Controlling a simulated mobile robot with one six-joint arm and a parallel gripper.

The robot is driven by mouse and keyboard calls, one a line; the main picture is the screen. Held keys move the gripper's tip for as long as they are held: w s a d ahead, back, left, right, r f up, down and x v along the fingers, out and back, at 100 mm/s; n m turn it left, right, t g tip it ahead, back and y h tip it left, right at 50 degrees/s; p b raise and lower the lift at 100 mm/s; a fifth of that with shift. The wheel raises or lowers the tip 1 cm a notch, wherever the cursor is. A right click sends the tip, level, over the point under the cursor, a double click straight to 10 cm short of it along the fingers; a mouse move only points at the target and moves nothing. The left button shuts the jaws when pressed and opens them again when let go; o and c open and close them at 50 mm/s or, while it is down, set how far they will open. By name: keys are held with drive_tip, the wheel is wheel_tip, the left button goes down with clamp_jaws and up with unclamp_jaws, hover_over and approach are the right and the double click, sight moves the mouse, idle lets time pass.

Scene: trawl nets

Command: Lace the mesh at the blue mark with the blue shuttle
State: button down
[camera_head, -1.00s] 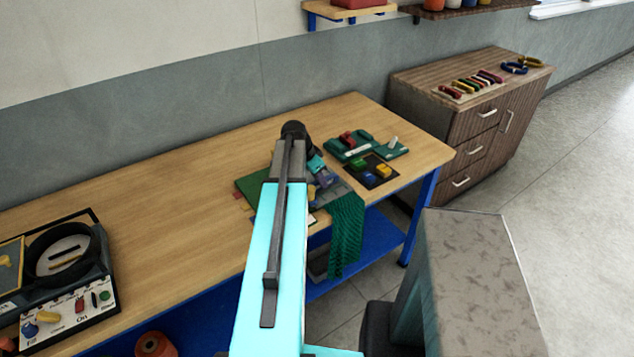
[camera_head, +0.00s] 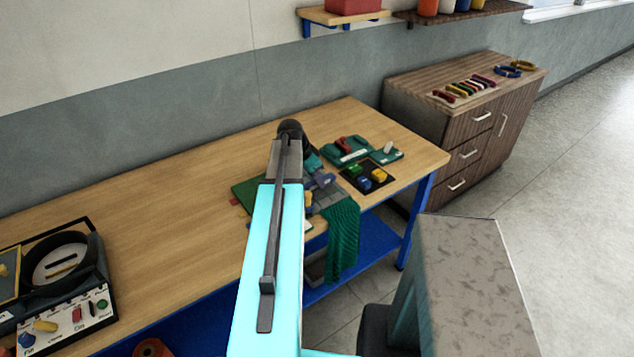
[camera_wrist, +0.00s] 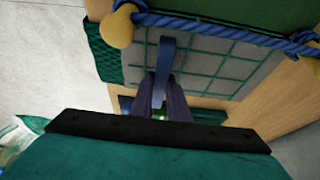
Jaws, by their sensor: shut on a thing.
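The blue shuttle (camera_wrist: 165,58) is a narrow blue strip in the wrist view. My gripper (camera_wrist: 162,92) is shut on it, and the shuttle reaches from the dark fingers over the mesh. The mesh (camera_wrist: 213,65) is a green grid over a grey panel, with a blue rope (camera_wrist: 225,35) along its edge. I cannot tell whether the shuttle touches the mesh. No blue mark can be made out. In the head view my arm hides part of the work area, and a green net (camera_head: 342,240) hangs over the bench's front edge.
On the bench (camera_head: 160,190), a black mat (camera_head: 350,178) with colored pieces and a green tray (camera_head: 386,155) lie right of the mesh. A black-edged case (camera_head: 95,300) sits at the left. A wooden cabinet (camera_head: 412,115) stands beyond the bench. The bench's middle-left is clear.

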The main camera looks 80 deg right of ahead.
drive_tip(key=shift+r+p, duration=1.1)
drive_tip(key=shift+r, duration=1.75)
drive_tip(key=shift+w+a, duration=0.15)
drive_tip(key=w+a+b, duration=0.1)
drive_tip(key=w+a, duration=1)
drive_tip(key=w, duration=0.1)
drive_tip(key=shift+w+a, duration=0.15)
drive_tip(key=shift+a, duration=0.1)
idle(0.3)
idle(0.3)
